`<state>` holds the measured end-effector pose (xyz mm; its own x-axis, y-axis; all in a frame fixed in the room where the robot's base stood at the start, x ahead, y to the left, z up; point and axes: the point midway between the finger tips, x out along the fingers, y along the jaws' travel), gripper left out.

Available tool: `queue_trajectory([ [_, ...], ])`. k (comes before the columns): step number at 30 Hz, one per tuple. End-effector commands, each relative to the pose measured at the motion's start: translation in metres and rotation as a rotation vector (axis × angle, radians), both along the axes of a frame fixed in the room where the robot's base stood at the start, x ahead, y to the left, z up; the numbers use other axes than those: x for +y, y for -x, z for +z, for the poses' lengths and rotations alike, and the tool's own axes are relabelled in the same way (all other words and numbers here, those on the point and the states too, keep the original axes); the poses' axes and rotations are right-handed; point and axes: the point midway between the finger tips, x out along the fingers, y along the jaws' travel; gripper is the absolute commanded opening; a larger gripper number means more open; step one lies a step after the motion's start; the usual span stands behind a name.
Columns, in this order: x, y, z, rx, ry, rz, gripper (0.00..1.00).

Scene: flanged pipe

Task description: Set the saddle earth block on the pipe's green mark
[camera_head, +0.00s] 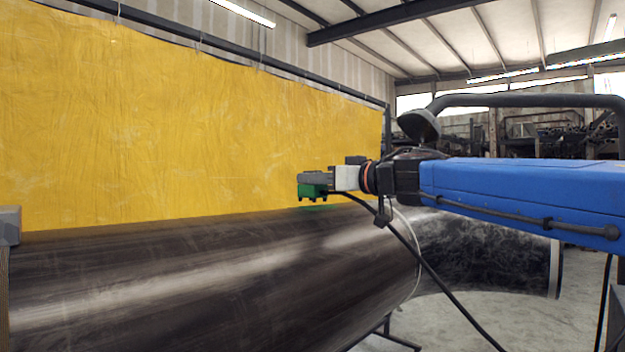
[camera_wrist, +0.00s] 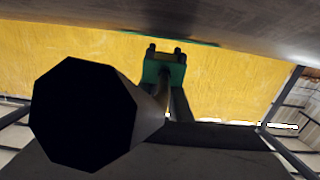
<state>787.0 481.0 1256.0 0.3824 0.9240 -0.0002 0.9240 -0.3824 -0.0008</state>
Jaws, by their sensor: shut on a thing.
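The saddle earth block (camera_head: 312,191) is a small green piece with short feet pointing down. My gripper (camera_head: 316,178) is shut on it and holds it just above the top of the dark pipe (camera_head: 220,270). The pipe's green mark (camera_head: 318,208) shows as a thin strip on its upper edge, right below the block. In the wrist view the block (camera_wrist: 164,72) hangs between my gripper's fingers (camera_wrist: 168,92), with its feet toward the green mark (camera_wrist: 190,42) on the pipe (camera_wrist: 230,22). A narrow gap seems to lie between feet and mark; contact is hard to tell.
A yellow curtain (camera_head: 190,120) hangs behind the pipe. A pale flange rim (camera_head: 417,262) rings the pipe, and another dark pipe section (camera_head: 490,255) lies to the right. A grey object (camera_head: 9,226) stands at the left edge. The air above the pipe is free left of my gripper.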

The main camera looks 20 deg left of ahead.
Motion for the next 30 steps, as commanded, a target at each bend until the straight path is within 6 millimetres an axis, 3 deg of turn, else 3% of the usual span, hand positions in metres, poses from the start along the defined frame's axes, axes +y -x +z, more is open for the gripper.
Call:
queue_trajectory([
  [30, -0.0005, 0.0004, -0.0057, -0.001, -0.002, 0.0, 0.0],
])
